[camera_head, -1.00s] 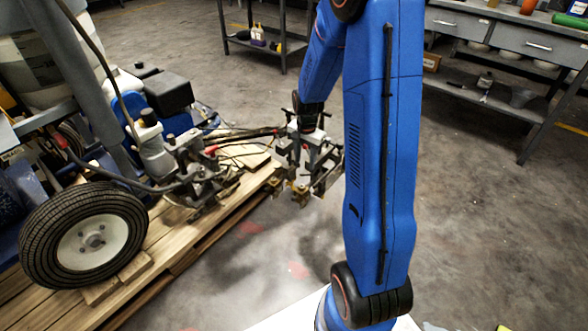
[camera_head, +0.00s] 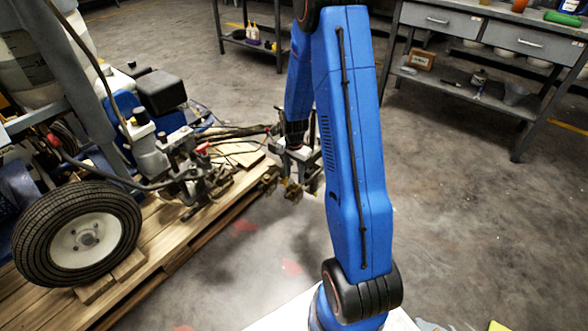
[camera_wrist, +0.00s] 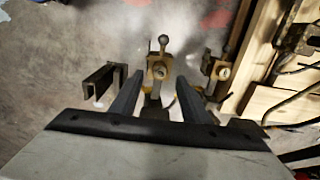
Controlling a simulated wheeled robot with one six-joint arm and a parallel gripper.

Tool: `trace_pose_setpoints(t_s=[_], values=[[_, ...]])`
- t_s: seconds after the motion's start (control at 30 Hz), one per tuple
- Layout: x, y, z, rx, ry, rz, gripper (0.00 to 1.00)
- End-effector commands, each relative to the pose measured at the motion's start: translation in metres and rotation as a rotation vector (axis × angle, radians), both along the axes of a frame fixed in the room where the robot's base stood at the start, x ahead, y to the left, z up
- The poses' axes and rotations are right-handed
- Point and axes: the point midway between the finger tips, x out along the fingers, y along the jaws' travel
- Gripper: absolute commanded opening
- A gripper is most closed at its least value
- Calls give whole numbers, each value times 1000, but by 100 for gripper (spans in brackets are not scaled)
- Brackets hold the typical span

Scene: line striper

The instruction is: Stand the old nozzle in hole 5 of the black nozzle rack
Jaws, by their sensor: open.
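My gripper (camera_head: 292,180) is low beside the line striper, partly hidden by my arm in the head view. In the wrist view its two dark fingers (camera_wrist: 158,82) are apart. Between and just past their tips is a brass-coloured fitting (camera_wrist: 158,68) with a ball-ended lever (camera_wrist: 163,42). I cannot tell whether the fingers touch it. A second brass-coloured fitting (camera_wrist: 220,72) is to its right. I cannot make out the old nozzle for certain. The black nozzle rack cannot be made out in either view.
The line striper's wheel (camera_head: 78,235) and engine (camera_head: 160,92) stand on a wooden pallet (camera_head: 190,235) at left. A grey metal channel (camera_wrist: 103,82) is left of the fingers. A grey workbench (camera_head: 480,45) stands at back right. The concrete floor (camera_head: 450,200) between is clear.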

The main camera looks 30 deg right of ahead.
Motion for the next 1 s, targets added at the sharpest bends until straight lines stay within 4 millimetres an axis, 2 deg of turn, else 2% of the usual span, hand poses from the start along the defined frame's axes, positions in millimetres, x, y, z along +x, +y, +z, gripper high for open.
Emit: trace_pose_setpoints(t_s=[0.3, 0.5, 1.0], values=[[-1, 0, -30, 1, 1, 0, 42], [0, 0, -43, 0, 0, 0, 42], [0, 0, -48, 0, 0, 0, 42]])
